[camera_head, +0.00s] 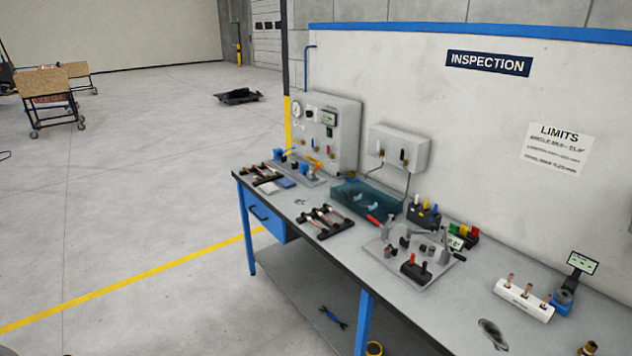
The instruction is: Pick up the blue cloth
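Neither of my grippers shows in the head view.
A black rack with copper tubes (325,222) and a translucent blue bin (366,200) stand to the right of the cloth. A grey gauge panel (328,130) rises behind. A metal fixture (412,255) fills mid-bench. Open floor (150,210) lies left of the bench.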

